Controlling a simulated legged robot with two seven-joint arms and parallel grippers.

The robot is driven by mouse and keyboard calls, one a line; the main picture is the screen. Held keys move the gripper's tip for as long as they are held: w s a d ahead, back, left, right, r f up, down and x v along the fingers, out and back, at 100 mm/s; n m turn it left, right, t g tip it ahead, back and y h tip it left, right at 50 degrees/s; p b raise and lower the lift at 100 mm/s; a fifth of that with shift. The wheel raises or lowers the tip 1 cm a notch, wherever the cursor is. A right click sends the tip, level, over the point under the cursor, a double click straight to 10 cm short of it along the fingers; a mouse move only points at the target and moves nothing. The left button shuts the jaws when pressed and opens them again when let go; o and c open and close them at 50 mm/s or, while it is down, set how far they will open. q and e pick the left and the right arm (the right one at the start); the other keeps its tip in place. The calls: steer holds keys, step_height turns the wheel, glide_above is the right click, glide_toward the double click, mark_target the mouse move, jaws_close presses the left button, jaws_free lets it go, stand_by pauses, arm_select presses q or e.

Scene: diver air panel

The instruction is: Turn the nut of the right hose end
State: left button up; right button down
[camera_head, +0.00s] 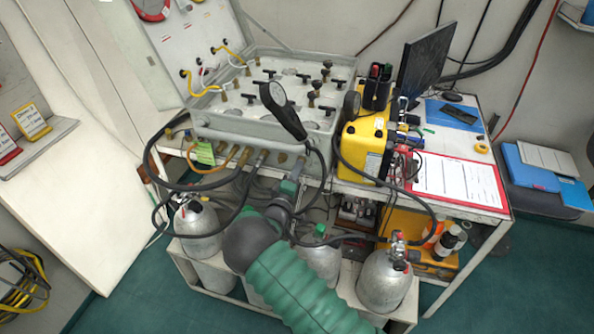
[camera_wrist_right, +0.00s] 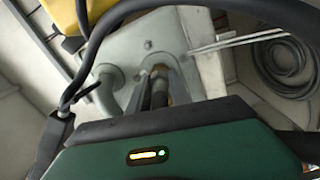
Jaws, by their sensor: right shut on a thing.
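The grey air panel (camera_head: 225,122) stands open on the bench, with hose ends along its front face. My right gripper (camera_head: 296,168) reaches up from below to the right part of that front face, with its dark wrist and green sleeve behind it. It is shut on a hose end at the panel; my gripper hides most of the nut in the head view. My left gripper is not in view.
Black hoses (camera_head: 328,180) loop around my gripper. Grey cylinders (camera_head: 385,280) stand below the bench. A yellow case (camera_head: 362,145), a monitor (camera_head: 425,62) and a red clipboard (camera_head: 460,182) occupy the bench's right side.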

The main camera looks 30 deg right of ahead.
steer(key=shift+w+a+r+n, duration=0.1)
steer(key=shift+n, duration=0.8)
steer(key=c, duration=1.6)
jaws_free()
steer(key=o, duration=0.4)
steer(key=shift+w+f, duration=0.1)
steer(key=shift+f, duration=0.1)
steer(key=shift+o, duration=0.2)
